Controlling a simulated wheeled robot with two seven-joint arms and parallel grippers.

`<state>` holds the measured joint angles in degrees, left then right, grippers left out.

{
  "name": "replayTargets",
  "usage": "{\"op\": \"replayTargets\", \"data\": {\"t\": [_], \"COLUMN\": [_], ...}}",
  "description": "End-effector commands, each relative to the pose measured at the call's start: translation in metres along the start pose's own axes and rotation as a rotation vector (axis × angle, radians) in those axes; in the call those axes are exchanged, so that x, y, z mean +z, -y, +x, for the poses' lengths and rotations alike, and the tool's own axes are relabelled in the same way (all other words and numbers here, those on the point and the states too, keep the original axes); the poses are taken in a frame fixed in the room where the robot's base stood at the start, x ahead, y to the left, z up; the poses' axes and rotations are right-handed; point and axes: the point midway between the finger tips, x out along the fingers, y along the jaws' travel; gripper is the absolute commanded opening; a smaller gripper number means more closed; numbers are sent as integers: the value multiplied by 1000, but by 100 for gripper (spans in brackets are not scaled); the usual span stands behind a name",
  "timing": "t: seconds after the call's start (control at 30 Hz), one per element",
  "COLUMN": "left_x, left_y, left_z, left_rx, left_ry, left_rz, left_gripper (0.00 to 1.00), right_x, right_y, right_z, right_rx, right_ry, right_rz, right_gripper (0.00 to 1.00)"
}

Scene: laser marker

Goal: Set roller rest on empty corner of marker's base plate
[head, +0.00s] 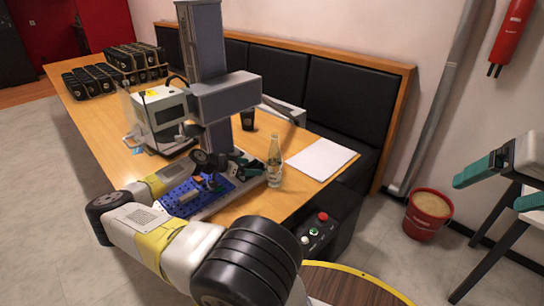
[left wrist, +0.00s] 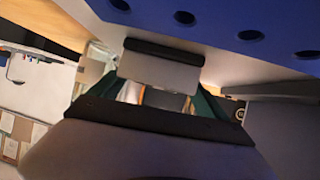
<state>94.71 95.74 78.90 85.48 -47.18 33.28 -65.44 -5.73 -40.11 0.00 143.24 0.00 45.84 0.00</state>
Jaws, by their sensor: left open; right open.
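The laser marker (head: 205,70) has a grey column and head over a blue base plate (head: 222,197) with rows of holes. Small parts, including a grey piece (head: 188,197) and red and green bits, lie on the plate; I cannot tell which is the roller rest. My left gripper (head: 212,180) is open, low over the plate's far side; its jaws are partly hidden. The left wrist view shows the blue plate (left wrist: 220,18) very close, and a pale grey block (left wrist: 160,68) between green finger parts. My right gripper (head: 487,189), with teal fingers, is open and empty at the right edge.
A bottle (head: 274,162) stands close right of the plate. A black cup (head: 248,119), white sheet (head: 320,158) and white machine (head: 162,118) are on the wooden table. A button box (head: 318,229) is at its near end. A red bucket (head: 428,214) stands on the floor.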

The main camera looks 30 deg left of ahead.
Motion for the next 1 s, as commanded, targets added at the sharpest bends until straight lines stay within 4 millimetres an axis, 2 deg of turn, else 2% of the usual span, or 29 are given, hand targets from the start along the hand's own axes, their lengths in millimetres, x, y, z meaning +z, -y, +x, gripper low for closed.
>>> {"op": "replayTargets", "data": {"t": [0.3,0.5,1.0], "left_x": [1,0,0], "left_y": [1,0,0], "left_z": [-49,-70,-73], "left_rx": [-3,-1,0], "left_ry": [2,1,0], "left_rz": [0,2,0], "left_gripper": [87,87,87], "right_x": [0,0,0], "right_y": [0,0,0], "right_z": [0,0,0], "right_rx": [0,0,0], "right_ry": [0,0,0], "right_rz": [0,0,0], "right_gripper": [85,85,85]}}
